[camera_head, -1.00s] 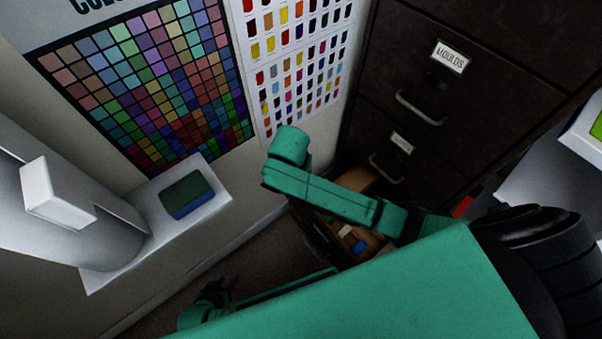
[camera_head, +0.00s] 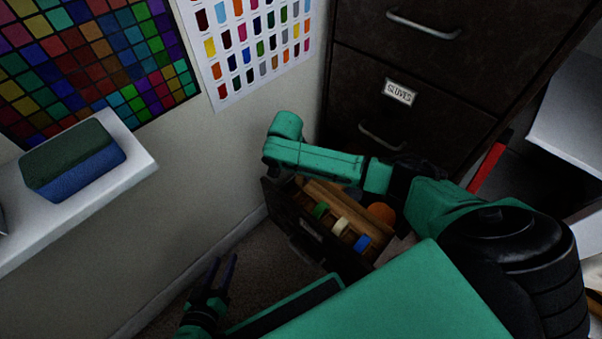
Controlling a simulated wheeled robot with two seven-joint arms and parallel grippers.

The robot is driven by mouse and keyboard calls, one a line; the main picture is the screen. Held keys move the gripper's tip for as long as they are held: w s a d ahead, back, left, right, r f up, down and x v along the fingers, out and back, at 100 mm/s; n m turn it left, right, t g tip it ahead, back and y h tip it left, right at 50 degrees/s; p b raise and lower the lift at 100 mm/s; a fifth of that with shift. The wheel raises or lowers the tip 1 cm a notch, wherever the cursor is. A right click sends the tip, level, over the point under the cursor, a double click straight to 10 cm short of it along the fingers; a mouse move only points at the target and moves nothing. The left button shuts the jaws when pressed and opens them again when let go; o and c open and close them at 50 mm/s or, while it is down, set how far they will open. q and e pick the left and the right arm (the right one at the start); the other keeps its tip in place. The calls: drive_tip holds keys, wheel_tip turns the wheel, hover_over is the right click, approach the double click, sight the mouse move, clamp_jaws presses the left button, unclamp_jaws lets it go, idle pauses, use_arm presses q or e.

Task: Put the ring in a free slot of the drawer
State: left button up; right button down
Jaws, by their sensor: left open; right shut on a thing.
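The drawer (camera_head: 290,222) stands open low at the foot of the dark cabinet. Its dividers form slots that hold a green ring (camera_head: 320,210), a cream ring (camera_head: 341,226) and a blue ring (camera_head: 362,243). An orange round thing (camera_head: 381,212) shows further right in the drawer, partly hidden. My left gripper (camera_head: 224,271) is open and empty, left of and in front of the drawer. My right arm reaches across above the drawer and hides its back part. I cannot see my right gripper or anything in it.
The dark cabinet (camera_head: 440,110) rises behind the open drawer, with a closed drawer labelled gloves. A white shelf (camera_head: 110,185) with a green and blue block (camera_head: 75,160) juts from the left wall. Bare carpet (camera_head: 250,265) lies left of the drawer.

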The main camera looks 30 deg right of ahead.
use_arm(q)
wheel_tip(320, 180, down, 6)
drive_tip(key=r+t+b, duration=0.1)
drive_tip(key=b, duration=0.3)
use_arm(e)
drive_tip(key=x, duration=0.2)
drive_tip(key=a+x, duration=0.1)
drive_tip(key=shift+d+f, duration=0.15)
drive_tip(key=shift+f, duration=0.35)
use_arm(q)
drive_tip(key=w+r+t+h+b, duration=0.1)
drive_tip(key=w+r+t+b, duration=0.1)
drive_tip(key=w+r+t, duration=0.7)
use_arm(e)
drive_tip(key=shift+f, duration=0.5)
drive_tip(key=shift+f+b, duration=0.55)
drive_tip(key=x, duration=0.3)
drive_tip(key=shift+a+f+b, duration=0.35)
drive_tip(key=shift+b, duration=0.05)
use_arm(q)
wheel_tip(320, 180, up, 25)
drive_tip(key=w+a+m+t+h, duration=0.1)
drive_tip(key=w+a+t+h, duration=0.1)
drive_tip(key=w+t, duration=0.1)
drive_tip(key=shift+a, duration=0.4)
use_arm(e)
drive_tip(key=shift+f, duration=0.3)
use_arm(q)
drive_tip(key=shift+f, duration=0.1)
